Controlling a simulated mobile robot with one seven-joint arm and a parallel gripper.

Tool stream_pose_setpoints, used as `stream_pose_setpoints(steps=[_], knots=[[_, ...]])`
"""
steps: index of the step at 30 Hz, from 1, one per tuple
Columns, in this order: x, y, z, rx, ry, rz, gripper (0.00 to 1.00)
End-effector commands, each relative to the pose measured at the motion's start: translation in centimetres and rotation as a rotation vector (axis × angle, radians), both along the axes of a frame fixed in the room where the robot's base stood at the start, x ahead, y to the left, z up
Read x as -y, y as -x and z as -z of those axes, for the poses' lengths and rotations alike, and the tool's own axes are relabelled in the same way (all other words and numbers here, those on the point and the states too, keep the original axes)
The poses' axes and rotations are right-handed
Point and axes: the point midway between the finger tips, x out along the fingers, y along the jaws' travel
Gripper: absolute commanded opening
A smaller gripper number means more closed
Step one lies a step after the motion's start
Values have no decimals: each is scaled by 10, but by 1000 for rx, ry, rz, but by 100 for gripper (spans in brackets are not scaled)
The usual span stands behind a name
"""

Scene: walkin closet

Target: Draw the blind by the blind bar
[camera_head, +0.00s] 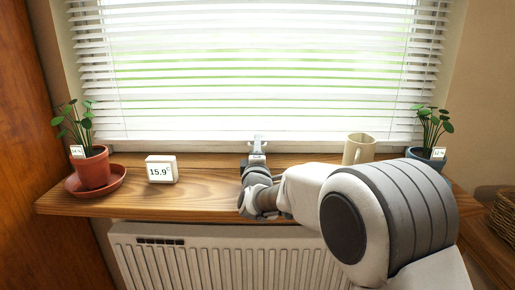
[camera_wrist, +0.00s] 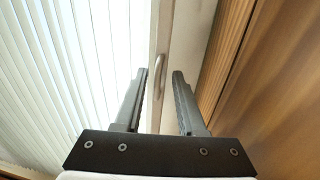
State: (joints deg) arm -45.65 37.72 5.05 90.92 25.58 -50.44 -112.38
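The white slatted blind (camera_head: 250,65) hangs across the window, lowered almost to the sill, with its slats partly open. Its pale bottom bar (camera_head: 200,143) runs just above the sill. In the wrist view the blind (camera_wrist: 60,70) fills the left side, and the bar (camera_wrist: 155,25) runs down the middle with a small curved handle (camera_wrist: 160,75) on it. My gripper (camera_head: 258,143) is at the bar near the middle of the window. In the wrist view my gripper (camera_wrist: 160,73) is open, one finger on each side of the handle. I cannot tell whether either finger touches it.
The wooden sill (camera_head: 215,200) holds a potted plant (camera_head: 94,169) and a white 15.9° display (camera_head: 161,170) on the left. A cream mug (camera_head: 358,149) and another plant (camera_head: 432,130) stand on the right, near my arm. A radiator (camera_head: 220,255) is below; a basket (camera_head: 504,213) is at far right.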

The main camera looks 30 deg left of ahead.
Motion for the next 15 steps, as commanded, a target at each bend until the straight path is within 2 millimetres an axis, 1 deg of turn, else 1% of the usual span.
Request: stream_pose_setpoints(steps=[4, 7, 11, 15], knots=[[1, 1, 0, 0, 1, 0, 39], [4, 7, -1, 0, 1, 0, 39], [12, 21, 1, 0, 1, -1, 39], [22, 39, 4, 0, 1, -1, 39]])
